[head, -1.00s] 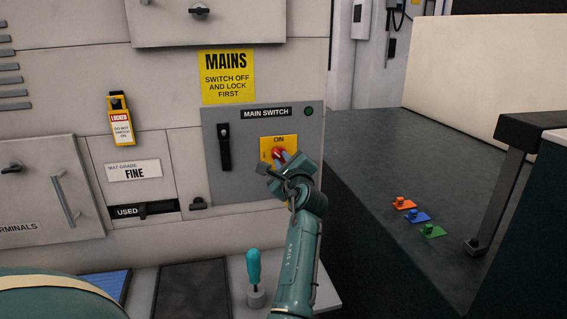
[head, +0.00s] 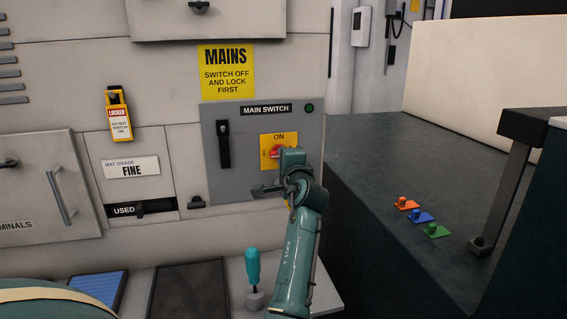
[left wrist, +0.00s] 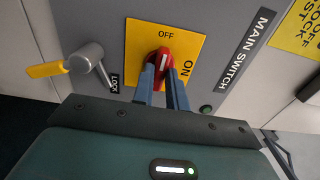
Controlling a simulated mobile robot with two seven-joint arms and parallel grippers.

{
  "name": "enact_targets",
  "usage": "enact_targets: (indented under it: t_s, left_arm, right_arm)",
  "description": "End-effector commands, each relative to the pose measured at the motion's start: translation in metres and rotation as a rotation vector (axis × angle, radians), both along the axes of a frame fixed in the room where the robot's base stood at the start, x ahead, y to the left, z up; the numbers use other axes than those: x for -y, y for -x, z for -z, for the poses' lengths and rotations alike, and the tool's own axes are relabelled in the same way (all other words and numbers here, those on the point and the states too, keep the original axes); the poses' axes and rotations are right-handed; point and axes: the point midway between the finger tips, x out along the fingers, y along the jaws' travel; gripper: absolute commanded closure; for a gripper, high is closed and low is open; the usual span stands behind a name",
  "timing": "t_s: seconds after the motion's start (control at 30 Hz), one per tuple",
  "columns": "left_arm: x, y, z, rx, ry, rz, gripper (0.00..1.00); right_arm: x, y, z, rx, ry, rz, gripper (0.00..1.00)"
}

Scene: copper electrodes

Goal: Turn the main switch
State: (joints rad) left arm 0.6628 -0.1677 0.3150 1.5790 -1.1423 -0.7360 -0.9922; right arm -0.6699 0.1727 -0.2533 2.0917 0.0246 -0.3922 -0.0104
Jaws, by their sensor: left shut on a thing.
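The main switch is a red rotary knob (head: 275,152) on a yellow plate (head: 265,143) of the grey panel. My left gripper (head: 284,160) is at the knob. In the left wrist view, its two fingers (left wrist: 161,80) are shut on either side of the red knob (left wrist: 161,57). There the knob's long side runs roughly toward the OFF label (left wrist: 166,34), while the ON label (left wrist: 187,68) lies to its right. In the head view my gripper and wrist hide the plate's lower right. My right gripper is not in view.
A black handle (head: 223,145) is left of the knob. A dark green lamp (head: 309,108) is at the panel's upper right. A yellow LOCKED tag (head: 119,122) hangs further left. A grey fitting (left wrist: 86,56) by the LOCK label is near the fingers. A teal-handled tool (head: 253,267) stands below.

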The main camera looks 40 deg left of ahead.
Motion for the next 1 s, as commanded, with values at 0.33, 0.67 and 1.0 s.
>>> enact_targets:
  t_s: [0.33,0.67,1.0]
  left_arm:
    - [-0.0009,0.0005,-0.0012,0.038,0.031,-0.002,1.0]
    - [-0.0009,0.0005,-0.0013,0.038,0.031,-0.002,0.83]
    - [-0.0004,0.0002,-0.0004,0.035,0.029,-0.001,0.64]
  right_arm:
    - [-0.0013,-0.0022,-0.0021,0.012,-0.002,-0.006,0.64]
    - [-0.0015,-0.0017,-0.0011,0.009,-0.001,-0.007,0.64]
    - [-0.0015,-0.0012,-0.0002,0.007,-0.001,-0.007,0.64]
